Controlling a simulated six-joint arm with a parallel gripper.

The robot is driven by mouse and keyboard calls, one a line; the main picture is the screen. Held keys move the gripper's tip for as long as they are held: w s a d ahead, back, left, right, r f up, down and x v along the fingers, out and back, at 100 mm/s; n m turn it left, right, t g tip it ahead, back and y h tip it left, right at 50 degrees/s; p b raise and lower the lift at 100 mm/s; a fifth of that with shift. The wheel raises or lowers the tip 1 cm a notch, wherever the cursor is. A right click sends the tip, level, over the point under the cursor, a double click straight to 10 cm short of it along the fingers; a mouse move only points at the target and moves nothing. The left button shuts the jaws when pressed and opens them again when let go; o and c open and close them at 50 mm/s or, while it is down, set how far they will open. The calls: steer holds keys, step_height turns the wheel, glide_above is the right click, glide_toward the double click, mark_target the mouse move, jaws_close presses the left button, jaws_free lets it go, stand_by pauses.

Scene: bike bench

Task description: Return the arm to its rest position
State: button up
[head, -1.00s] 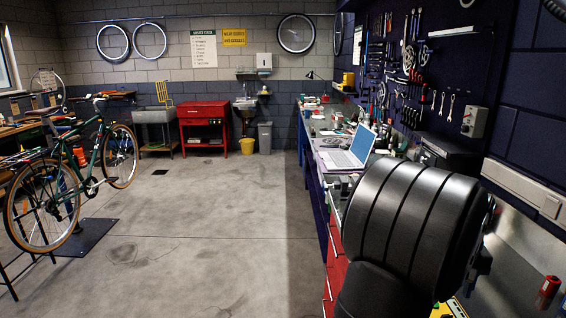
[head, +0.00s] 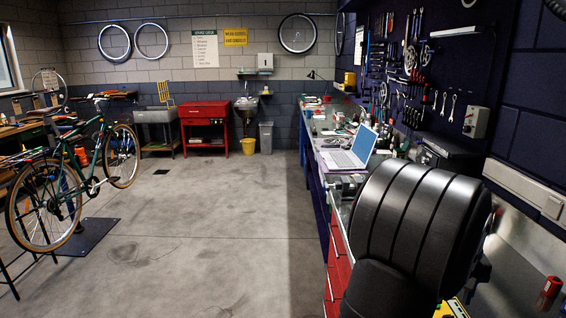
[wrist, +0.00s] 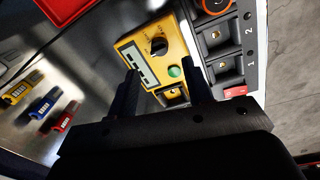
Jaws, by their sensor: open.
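My gripper (wrist: 163,88) shows in the wrist view with its two dark fingers spread apart and nothing between them. Beyond the fingers lies a yellow box (wrist: 150,45) with a black knob and a green button; I cannot tell the exact gap to it. In the head view my own dark arm link fills the lower right, and the gripper itself is hidden there. A corner of the yellow box shows at the bottom edge of the head view (head: 456,308).
A grey unit with numbered slots (wrist: 225,50) sits beside the yellow box. Small yellow, blue and red items (wrist: 40,106) lie on the metal surface. A laptop (head: 350,150) stands farther along the bench. A bicycle (head: 75,180) stands left; the floor between is clear.

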steer(key=f, duration=0.6)
steer(key=shift+d+f, duration=0.2)
steer(key=shift+f, duration=0.2)
steer(key=shift+r+m, duration=0.15)
steer(key=shift+m, duration=1.45)
steer(key=m, duration=0.5)
steer(key=shift+m, duration=0.3)
steer(key=m, duration=0.4)
steer(key=shift+g+y, duration=0.3)
steer(key=m, duration=0.4)
steer(key=shift+d, duration=0.1)
